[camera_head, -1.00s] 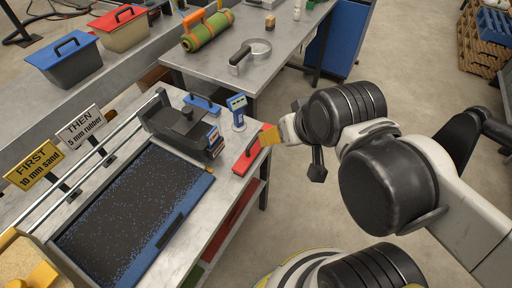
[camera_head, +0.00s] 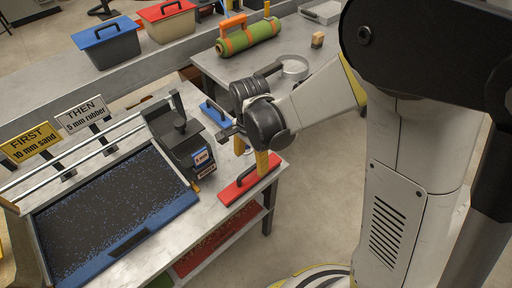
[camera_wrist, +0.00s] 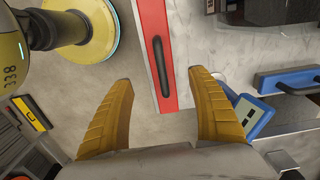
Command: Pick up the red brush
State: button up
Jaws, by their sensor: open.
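The red brush (camera_head: 238,189) is a long red block with a black handle. It lies on the metal bench near its right edge, and in the wrist view it (camera_wrist: 174,88) runs down from the top edge. My gripper (camera_head: 262,163) is pointing down at the brush's right part in the head view. In the wrist view my gripper (camera_wrist: 161,78) is open, its two yellow fingers spread on either side of the brush's near end. Nothing is between the fingers but the brush below. I cannot tell the height gap, and the fingers partly cover the brush in the head view.
A dark granule tray (camera_head: 110,215) with a blue rim and a grey hopper box (camera_head: 180,145) stand left of the brush. A blue digital meter (camera_wrist: 247,115) and a blue-handled tool (camera_wrist: 288,80) lie close right in the wrist view. A green roll (camera_head: 250,38) is behind.

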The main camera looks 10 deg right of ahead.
aim_at(250, 169)
notch_tip(250, 169, down, 6)
jog(key=shift+a+r+b, duration=0.1)
jog(key=shift+a+b, duration=0.05)
jog(key=shift+b, duration=1)
jog(key=f+b, duration=0.1)
jog(key=f, duration=0.1)
jog(key=f+b, duration=0.1)
jog(key=f, duration=0.1)
jog(key=f+b, duration=0.1)
jog(key=shift+w+f, duration=0.25)
jog(key=shift+f, duration=0.15)
jog(key=shift+r, duration=0.1)
jog(key=c, duration=1.3)
